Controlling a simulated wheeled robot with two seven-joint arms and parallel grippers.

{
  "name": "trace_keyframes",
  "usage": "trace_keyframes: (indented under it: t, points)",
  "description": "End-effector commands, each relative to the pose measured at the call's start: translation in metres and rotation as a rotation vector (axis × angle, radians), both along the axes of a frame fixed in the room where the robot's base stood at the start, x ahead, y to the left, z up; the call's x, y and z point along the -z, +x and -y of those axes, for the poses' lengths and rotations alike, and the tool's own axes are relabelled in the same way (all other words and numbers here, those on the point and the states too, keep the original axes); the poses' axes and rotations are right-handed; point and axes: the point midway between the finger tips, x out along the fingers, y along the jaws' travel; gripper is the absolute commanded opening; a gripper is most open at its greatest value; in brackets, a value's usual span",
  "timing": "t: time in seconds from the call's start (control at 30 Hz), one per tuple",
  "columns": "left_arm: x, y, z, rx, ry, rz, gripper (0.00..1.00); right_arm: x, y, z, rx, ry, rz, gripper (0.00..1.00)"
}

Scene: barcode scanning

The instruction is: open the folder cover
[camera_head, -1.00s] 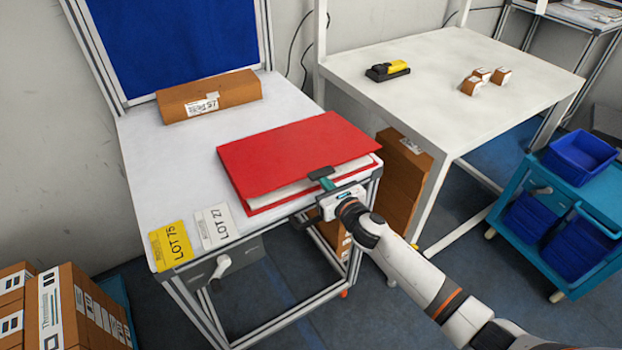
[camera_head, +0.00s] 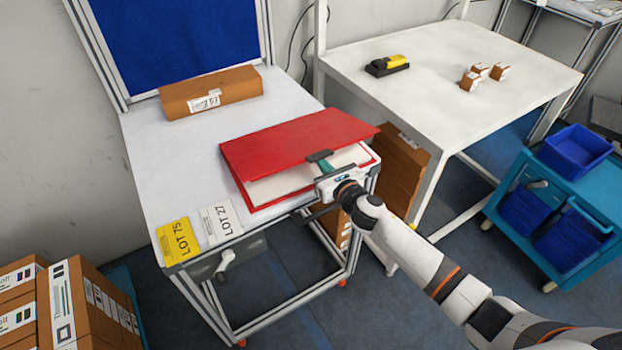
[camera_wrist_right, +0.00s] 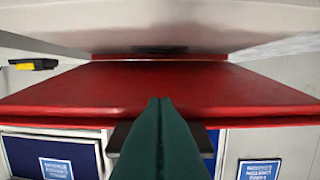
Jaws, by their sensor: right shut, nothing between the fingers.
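The red folder (camera_head: 270,147) lies on the left table, its cover partly raised. The cover's front edge stands clear of the white pages (camera_head: 280,184), with a wedge-shaped gap, and the far side stays down. My right gripper (camera_head: 320,158) is shut and empty at the middle of the cover's front edge. In the right wrist view its green fingers (camera_wrist_right: 160,135) are together, overlapping the edge of the red cover (camera_wrist_right: 75,88). Whether the tips touch the cover's underside is hard to tell. My left gripper is not in view.
A yellow LOT 75 card (camera_head: 178,240) and a white LOT 27 card (camera_head: 220,221) lie left of the folder. A brown box (camera_head: 180,97) stands behind it. A black and yellow device (camera_head: 388,66) and small boxes sit on the right table (camera_head: 440,105).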

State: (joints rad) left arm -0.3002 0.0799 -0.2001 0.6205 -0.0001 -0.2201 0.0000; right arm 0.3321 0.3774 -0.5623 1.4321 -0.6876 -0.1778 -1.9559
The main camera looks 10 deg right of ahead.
Motion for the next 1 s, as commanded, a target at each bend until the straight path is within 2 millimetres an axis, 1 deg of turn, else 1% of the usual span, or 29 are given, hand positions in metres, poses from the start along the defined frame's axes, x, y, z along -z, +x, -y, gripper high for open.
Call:
trace_keyframes:
  t: [0.03,0.5,0.6,0.87,1.0]
  points:
    - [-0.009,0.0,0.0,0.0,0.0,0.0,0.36,-0.01,0.002,0.0,0.001,-0.001,0.001,0.0]
    - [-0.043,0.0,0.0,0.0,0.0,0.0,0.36,-0.05,0.015,-0.003,0.002,0.0,0.0,0.0]
    - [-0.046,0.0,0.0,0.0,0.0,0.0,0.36,-0.052,0.016,-0.004,0.002,0.0,-0.001,0.0]
    - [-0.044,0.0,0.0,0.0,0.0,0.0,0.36,-0.051,0.016,-0.004,0.001,0.0,0.0,0.0]
    - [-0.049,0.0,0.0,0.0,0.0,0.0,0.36,-0.058,0.019,-0.005,0.001,0.0,0.001,0.0]
